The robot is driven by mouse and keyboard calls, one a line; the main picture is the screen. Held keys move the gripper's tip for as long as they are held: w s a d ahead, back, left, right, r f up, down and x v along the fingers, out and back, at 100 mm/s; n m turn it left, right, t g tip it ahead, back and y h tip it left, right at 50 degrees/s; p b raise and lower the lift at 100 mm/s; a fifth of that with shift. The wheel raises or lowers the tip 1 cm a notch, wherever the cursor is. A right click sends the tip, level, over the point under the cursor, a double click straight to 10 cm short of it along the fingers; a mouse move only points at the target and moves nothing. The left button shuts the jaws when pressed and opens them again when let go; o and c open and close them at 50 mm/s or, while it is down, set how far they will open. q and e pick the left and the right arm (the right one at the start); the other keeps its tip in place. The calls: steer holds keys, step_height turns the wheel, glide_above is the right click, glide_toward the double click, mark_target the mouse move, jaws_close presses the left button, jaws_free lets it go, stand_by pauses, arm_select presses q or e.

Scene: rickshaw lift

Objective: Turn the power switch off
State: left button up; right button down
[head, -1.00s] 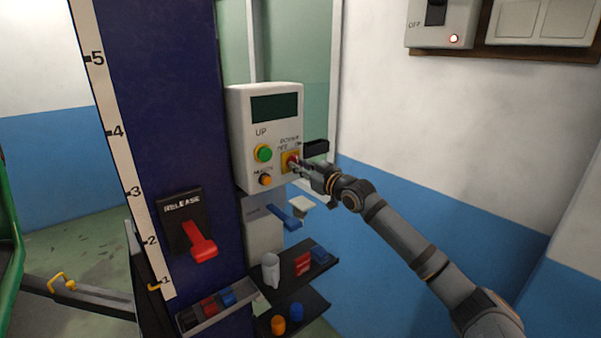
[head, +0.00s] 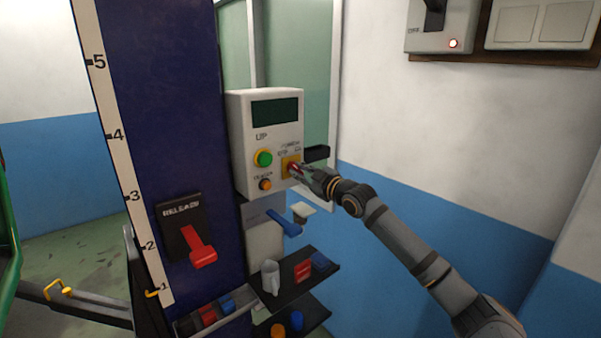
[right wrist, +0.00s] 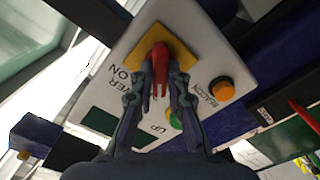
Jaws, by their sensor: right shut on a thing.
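The power switch is a red knob on a yellow square plate (head: 287,160) at the right of the white control box (head: 240,130). In the right wrist view the red knob (right wrist: 160,58) stands between my fingertips, over its yellow plate (right wrist: 138,54). My right gripper (head: 299,170) is shut on the red knob; its fingers hide part of it in the head view. The knob's exact setting is hard to read. My left gripper is not in view.
The box also bears a green button (head: 264,158), an orange button (head: 265,185) and a dark display (head: 275,111). A red release lever (head: 202,248) is on the blue column. Small shelves (head: 322,280) with a cup and blocks sit below. A wall switch box (head: 440,38) is upper right.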

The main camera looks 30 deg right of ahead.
steer(key=shift+f, duration=0.1)
steer(key=c, duration=1.3)
jaws_free()
steer(key=shift+w+d, duration=0.1)
step_height(320, 180, up, 10)
steer(key=shift+r, duration=0.1)
